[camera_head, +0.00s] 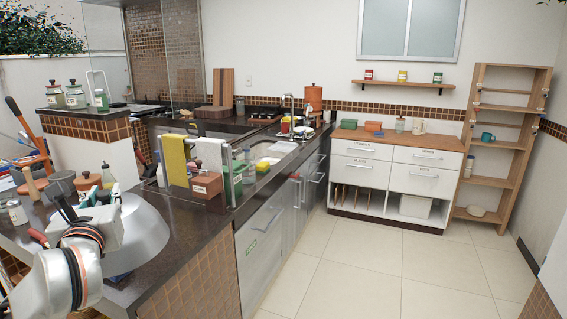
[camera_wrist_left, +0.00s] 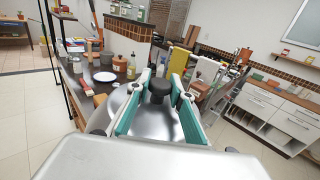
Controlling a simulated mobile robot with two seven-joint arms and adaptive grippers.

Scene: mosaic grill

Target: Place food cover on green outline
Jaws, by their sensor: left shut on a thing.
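The food cover is a shiny silver dome; in the head view it (camera_head: 148,238) shows at the lower left over the dark counter. In the left wrist view the dome (camera_wrist_left: 158,125) fills the space between my fingers. Its black knob (camera_wrist_left: 160,88) sits between the two teal finger pads. My left gripper (camera_head: 80,212) is shut on the knob, above the dome; it also shows in the wrist view (camera_wrist_left: 160,82). I cannot make out a green outline in either view. I cannot tell whether the dome's rim touches the counter. My right gripper is not in view.
The dark counter (camera_head: 190,222) carries jars and a can (camera_head: 17,212) at the left. A wooden box (camera_head: 207,185) and a rack with a yellow towel (camera_head: 174,160) stand behind the dome. A white plate (camera_wrist_left: 105,76) lies on the counter. The tiled floor (camera_head: 365,270) is clear.

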